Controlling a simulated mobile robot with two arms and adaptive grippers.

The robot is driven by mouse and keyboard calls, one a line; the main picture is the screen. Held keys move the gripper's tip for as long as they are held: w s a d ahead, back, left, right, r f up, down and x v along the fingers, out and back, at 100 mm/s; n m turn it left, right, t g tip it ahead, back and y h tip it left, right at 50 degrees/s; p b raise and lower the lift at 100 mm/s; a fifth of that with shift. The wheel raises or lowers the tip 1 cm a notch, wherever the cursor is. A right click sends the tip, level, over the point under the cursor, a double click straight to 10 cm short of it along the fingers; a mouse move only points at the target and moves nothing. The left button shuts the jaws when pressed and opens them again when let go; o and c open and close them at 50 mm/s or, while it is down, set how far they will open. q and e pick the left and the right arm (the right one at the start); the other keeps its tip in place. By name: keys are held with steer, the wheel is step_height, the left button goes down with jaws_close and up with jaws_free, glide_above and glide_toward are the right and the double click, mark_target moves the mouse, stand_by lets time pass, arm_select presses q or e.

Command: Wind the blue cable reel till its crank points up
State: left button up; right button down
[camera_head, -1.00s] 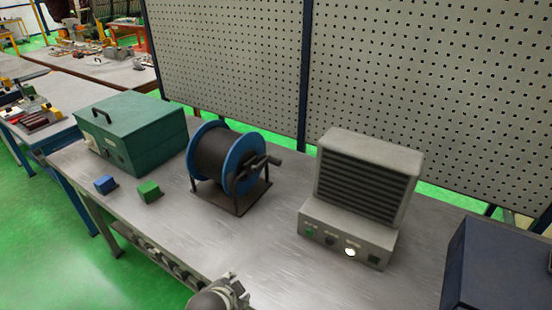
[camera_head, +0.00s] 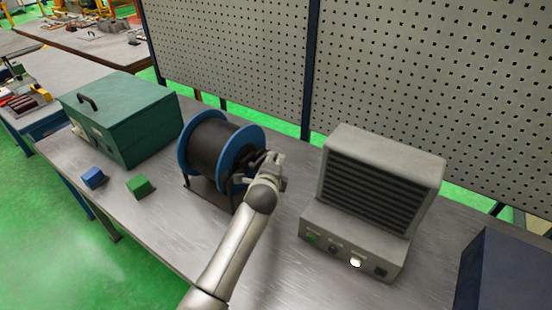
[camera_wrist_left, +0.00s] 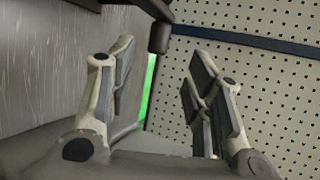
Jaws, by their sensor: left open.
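The blue cable reel (camera_head: 184,155) has blue flanges and a dark wound drum, and stands on a dark base plate on the metal bench. Its crank is on the right side, mostly hidden behind my gripper in the head view. In the left wrist view the dark crank handle (camera_wrist_left: 159,38) shows at top middle, between and just beyond the fingertips. My left gripper (camera_head: 277,163) is at the crank side of the reel. It is open, with a finger on each side of the handle in the left wrist view (camera_wrist_left: 163,62); I see no clear contact. My right gripper is out of view.
A grey louvred unit (camera_head: 380,175) with buttons and a lit white lamp stands right of my arm. A green case (camera_head: 135,120), a blue block (camera_head: 93,177) and a green block (camera_head: 139,187) are to the left. A perforated panel (camera_head: 420,70) stands behind the bench.

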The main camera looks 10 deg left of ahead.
mark_target(276, 159)
arm_select(q)
steer(key=x, duration=0.5)
steer(key=shift+w+f, duration=0.2)
steer(key=shift+w, duration=0.05)
steer(key=shift+w+f, duration=0.1)
steer(key=shift+w, duration=0.15)
steer(key=shift+w+a+f, duration=0.1)
steer(key=shift+w+f, duration=0.05)
steer(key=shift+w, duration=0.1)
steer(key=shift+w+f, duration=0.2)
steer(key=shift+w, duration=0.2)
steer(key=shift+c, duration=0.2)
steer(key=c, duration=0.7)
steer(key=shift+c, duration=1.3)
jaws_close()
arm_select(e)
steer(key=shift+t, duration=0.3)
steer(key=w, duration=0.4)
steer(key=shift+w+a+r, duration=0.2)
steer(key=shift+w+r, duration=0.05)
